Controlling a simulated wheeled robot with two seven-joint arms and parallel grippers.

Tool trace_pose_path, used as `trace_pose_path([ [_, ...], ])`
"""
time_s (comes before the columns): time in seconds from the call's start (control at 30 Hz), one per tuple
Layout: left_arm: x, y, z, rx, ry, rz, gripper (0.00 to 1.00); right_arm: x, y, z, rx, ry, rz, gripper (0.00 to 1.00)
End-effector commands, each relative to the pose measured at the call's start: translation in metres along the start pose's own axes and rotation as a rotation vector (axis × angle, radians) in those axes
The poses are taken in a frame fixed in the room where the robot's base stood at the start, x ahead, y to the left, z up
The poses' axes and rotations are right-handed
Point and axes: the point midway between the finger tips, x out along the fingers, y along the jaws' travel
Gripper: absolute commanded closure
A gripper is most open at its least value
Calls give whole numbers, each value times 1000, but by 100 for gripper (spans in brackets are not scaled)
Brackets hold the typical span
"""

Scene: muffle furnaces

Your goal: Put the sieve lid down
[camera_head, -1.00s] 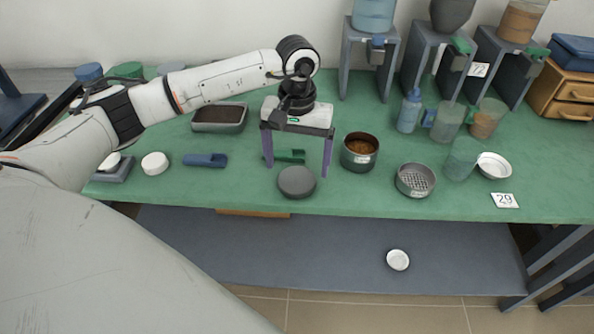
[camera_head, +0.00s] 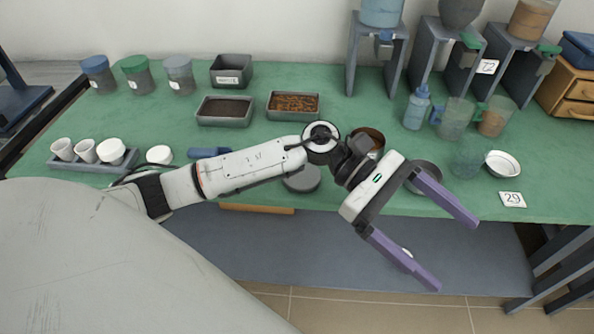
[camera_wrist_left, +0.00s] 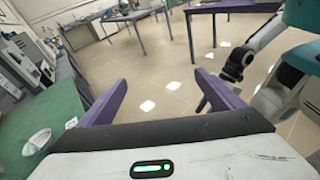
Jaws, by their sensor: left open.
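The sieve lid, a dark grey round disc (camera_head: 301,179), lies flat on the green table near its front edge, partly covered by my left forearm. My left gripper (camera_head: 456,257) is open and empty, to the right of the lid and out past the table's front edge. Its purple fingers are spread wide. In the left wrist view the fingers (camera_wrist_left: 160,80) also stand apart with only floor between them. The sieve (camera_head: 428,172) is partly hidden behind the gripper.
A pan with brown contents (camera_head: 372,137) stands behind my left wrist. A white bowl (camera_head: 502,164) and a card marked 29 (camera_head: 512,199) are at the right. Trays (camera_head: 224,111) and lidded jars (camera_head: 138,76) stand at the back. A grey shelf (camera_head: 260,250) runs below.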

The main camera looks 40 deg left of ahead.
Motion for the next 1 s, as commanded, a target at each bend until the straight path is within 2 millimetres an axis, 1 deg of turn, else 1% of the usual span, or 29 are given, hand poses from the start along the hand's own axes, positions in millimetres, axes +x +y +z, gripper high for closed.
trace_pose_path([
  [0.03, 12, 1, 13, -223, -167, 81, 12, 0, 0, 0, 0, 0, 0, 69],
  [0.07, 13, 7, 20, -360, -262, 130, 12, 0, 0, 0, 0, 0, 0, 69],
  [0.1, 11, 16, 24, -550, -389, 192, 12, 0, 0, 0, 0, 0, 0, 69],
  [0.17, 0, 30, 20, -845, -578, 278, 12, 0, 0, 0, 0, 0, 0, 69],
  [0.2, -11, 39, 8, -1048, -704, 333, 12, 0, 0, 0, 0, 0, 0, 69],
  [0.23, -20, 44, -4, -1201, -800, 371, 12, 0, 0, 0, 0, 0, 0, 69],
  [0.27, -30, 47, -21, -1355, -897, 410, 12, 0, 0, 0, 0, 0, 0, 69],
  [0.3, -43, 47, -48, -1561, -1027, 462, 12, 0, 0, 0, 0, 0, 0, 69],
  [0.37, -62, 37, -97, -1869, -1231, 538, 12, 0, 0, 0, 0, 0, 0, 69],
  [0.4, -72, 22, -134, -2067, -1371, 591, 12, 0, 0, 0, 0, 0, 0, 69],
  [0.47, -83, -8, -184, -2326, -1573, 663, 12, 0, 0, 0, 0, 0, 0, 69],
  [0.5, -88, -31, -213, -2468, -1696, 707, 12, 0, 0, 0, 0, 0, 0, 69],
  [0.53, -89, -49, -231, 2456, 1710, -707, 12, 0, 0, 0, 0, 0, 0, 69],
  [0.57, -90, -67, -248, 2350, 1660, -681, 12, 0, 0, 0, 0, 0, 0, 69],
  [0.6, -91, -90, -266, 2222, 1599, -653, 12, 0, 0, 0, 0, 0, 0, 69],
  [0.7, -89, -140, -297, 1976, 1488, -602, 12, 0, 0, 0, 0, 0, 0, 69],
  [0.73, -88, -151, -303, 1923, 1465, -589, 12, 0, 0, 0, 0, 0, 0, 69],
  [0.8, -86, -170, -312, 1834, 1426, -572, 12, 0, 0, 0, 0, 0, 0, 69],
  [0.83, -86, -175, -314, 1809, 1416, -567, 12, 0, 0, 0, 0, 0, 0, 69],
  [0.9, -85, -182, -317, 1778, 1403, -561, 12, 0, 0, 0, 0, 0, 0, 69],
  [1.0, -85, -183, -317, 1772, 1399, -560, 12, 0, 0, 0, 0, 0, 0, 69],
])
